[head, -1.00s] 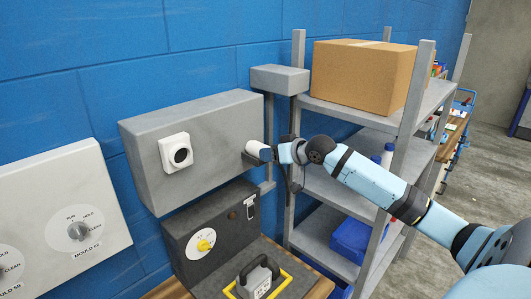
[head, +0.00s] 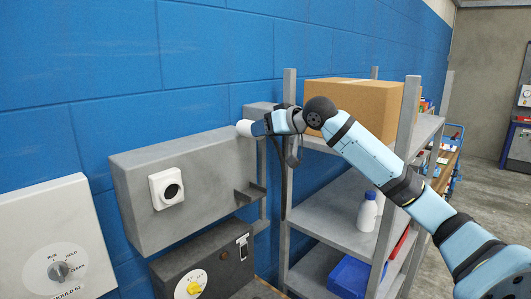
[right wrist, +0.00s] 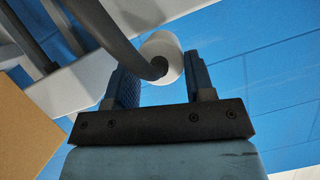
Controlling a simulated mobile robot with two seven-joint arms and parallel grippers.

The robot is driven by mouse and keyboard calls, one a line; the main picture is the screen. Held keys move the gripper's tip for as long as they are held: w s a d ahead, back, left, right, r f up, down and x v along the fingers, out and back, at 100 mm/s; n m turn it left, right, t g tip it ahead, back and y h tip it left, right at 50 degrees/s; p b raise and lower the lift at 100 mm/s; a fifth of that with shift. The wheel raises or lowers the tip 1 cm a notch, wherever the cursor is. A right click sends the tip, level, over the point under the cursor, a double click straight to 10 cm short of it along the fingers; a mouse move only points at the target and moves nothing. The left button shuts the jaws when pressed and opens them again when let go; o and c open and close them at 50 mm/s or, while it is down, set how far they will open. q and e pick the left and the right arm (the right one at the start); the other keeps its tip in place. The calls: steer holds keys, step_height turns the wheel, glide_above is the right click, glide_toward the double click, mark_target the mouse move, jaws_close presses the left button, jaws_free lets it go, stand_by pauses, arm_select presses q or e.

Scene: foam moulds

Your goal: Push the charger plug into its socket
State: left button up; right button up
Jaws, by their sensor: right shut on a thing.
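My right gripper (head: 262,127) is shut on the white charger plug (head: 244,128). It holds the plug near the upper right corner of the grey wall box, clear of the bracket below. In the right wrist view the plug (right wrist: 166,52) is a white cylinder between the two fingers (right wrist: 162,82), with a thick dark cable (right wrist: 110,35) running from it. The socket (head: 172,191) is a white square plate with a round dark opening on the front of the grey box (head: 215,170). It lies left of and below the plug, apart from it. My left gripper is not in view.
A small bracket (head: 250,194) sticks out at the box's right end, empty. A dark panel with a yellow knob (head: 194,288) sits below. A metal shelf (head: 325,207) with a cardboard carton (head: 365,105) stands close on the right. Space before the socket is clear.

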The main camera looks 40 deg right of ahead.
arm_select(q)
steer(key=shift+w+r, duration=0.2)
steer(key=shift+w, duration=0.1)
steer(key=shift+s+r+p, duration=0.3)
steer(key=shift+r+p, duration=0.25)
steer(key=shift+p, duration=0.2)
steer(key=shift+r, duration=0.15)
arm_select(e)
step_height(320, 180, up, 6)
steer(key=s, duration=0.2)
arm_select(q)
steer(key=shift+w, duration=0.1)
arm_select(e)
steer(key=shift+f, duration=0.15)
